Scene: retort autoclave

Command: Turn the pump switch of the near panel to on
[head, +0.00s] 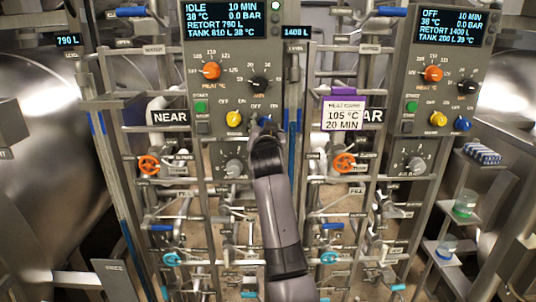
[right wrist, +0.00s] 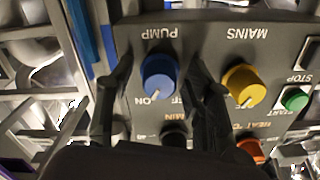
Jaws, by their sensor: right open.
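The pump switch of the near panel is a blue knob (right wrist: 158,75) under the PUMP label; both read upside down in the right wrist view. Its white mark points down in that picture, close to the ON label; the OFF label is partly hidden by a finger. My right gripper (right wrist: 160,88) is open, one finger on each side of the knob, with gaps showing. In the head view, the near panel (head: 205,75) has its screen reading IDLE. My right gripper (head: 264,128) there covers most of the blue knob. My left gripper is not in view.
The yellow MAINS knob (right wrist: 243,82) and green START button (right wrist: 294,99) sit beside the pump switch. A dark knob (right wrist: 175,133) is close to the fingers. A second, similar panel (head: 430,75) stands at the right, its screen reading OFF. Pipes and valves fill the space below.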

